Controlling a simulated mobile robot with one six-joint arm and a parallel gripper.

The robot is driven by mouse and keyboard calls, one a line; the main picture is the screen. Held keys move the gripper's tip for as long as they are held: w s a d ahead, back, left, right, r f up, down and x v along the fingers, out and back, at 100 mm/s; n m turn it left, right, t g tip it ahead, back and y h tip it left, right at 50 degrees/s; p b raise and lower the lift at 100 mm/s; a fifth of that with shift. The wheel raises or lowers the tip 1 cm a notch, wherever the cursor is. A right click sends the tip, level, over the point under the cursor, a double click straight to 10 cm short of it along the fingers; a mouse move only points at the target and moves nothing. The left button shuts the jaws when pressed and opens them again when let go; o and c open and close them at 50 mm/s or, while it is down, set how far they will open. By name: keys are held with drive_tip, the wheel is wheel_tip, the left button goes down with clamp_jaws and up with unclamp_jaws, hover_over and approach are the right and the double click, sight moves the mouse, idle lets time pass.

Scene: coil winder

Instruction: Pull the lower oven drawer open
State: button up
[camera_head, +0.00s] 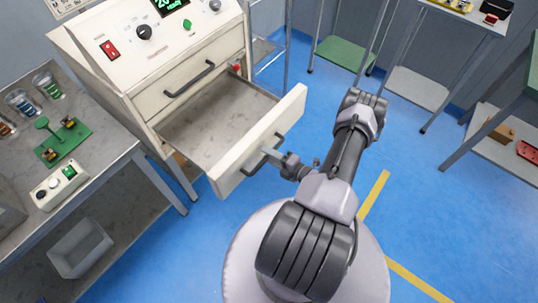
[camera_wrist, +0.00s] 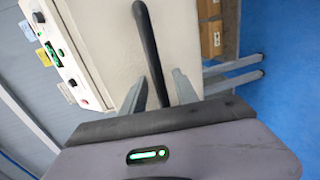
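The oven is a cream cabinet, and its lower drawer (camera_head: 240,168) stands pulled far out, with its empty grey inside showing in the head view. The drawer's dark bar handle (camera_head: 257,161) is on its front panel; it also shows in the wrist view (camera_wrist: 149,45). My gripper (camera_head: 272,156) is at this handle. In the wrist view, my gripper's two grey fingers (camera_wrist: 160,85) stand on either side of the bar, with a narrow gap showing, so they look open around it. Whether either finger touches the bar is unclear.
The closed upper drawer (camera_head: 205,65) sits above the open one. A grey bench (camera_head: 95,150) with a green fixture (camera_head: 62,142) stands at left, with a grey bin (camera_head: 80,248) below. Blue floor is free at right, before the shelves (camera_head: 418,88).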

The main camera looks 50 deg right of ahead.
drive_tip(key=p+v, duration=0.3)
drive_tip(key=v, duration=1.4)
drive_tip(key=shift+s, duration=0.25)
